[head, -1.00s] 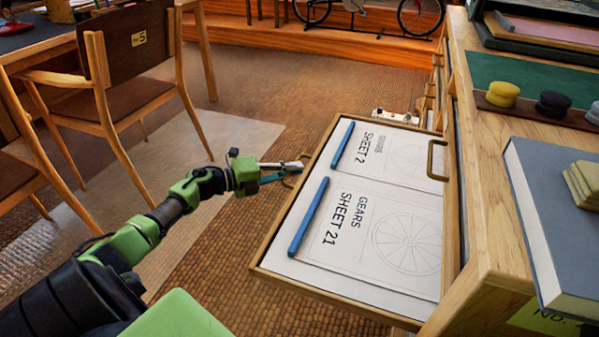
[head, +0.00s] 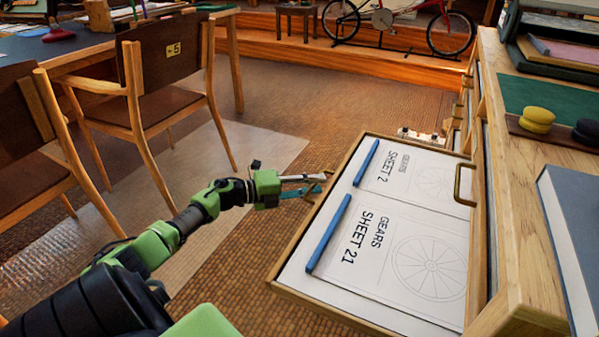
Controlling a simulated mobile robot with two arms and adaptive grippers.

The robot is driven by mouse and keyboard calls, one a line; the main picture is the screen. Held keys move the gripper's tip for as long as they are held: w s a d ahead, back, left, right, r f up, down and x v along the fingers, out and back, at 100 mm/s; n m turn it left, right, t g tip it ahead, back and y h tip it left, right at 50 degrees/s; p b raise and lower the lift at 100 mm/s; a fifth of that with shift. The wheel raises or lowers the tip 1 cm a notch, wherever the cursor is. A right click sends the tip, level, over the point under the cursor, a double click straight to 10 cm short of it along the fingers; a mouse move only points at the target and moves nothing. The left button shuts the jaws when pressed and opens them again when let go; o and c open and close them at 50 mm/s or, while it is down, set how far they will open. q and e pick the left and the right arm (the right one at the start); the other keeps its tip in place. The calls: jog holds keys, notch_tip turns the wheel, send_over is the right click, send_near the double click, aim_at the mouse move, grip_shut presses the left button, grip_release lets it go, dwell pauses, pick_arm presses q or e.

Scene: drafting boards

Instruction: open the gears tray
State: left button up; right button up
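The gears tray (head: 302,243) is a shallow wooden-framed drawer, pulled well out of the cabinet on the right. In it lie two white sheets marked GEARS, SHEET 2 (head: 420,170) and SHEET 21 (head: 400,240). Each has a blue bar along its left edge, one upper (head: 366,163) and one lower (head: 329,233). My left gripper (head: 318,186) is at the tray's front edge, by its small handle, with its two fingers apart. The fingers partly hide the handle, and I cannot tell whether they touch it. My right gripper is not in view.
The wooden cabinet (head: 515,190) has more drawers, one with a metal handle (head: 463,184). A yellow round piece (head: 537,119) and a blue-grey book (head: 572,235) are on top. A chair (head: 160,98) stands left.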

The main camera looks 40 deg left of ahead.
pick_arm(q)
jog(key=v, duration=1.1)
jog(key=shift+s+a, duration=0.15)
jog(key=shift+s, duration=0.1)
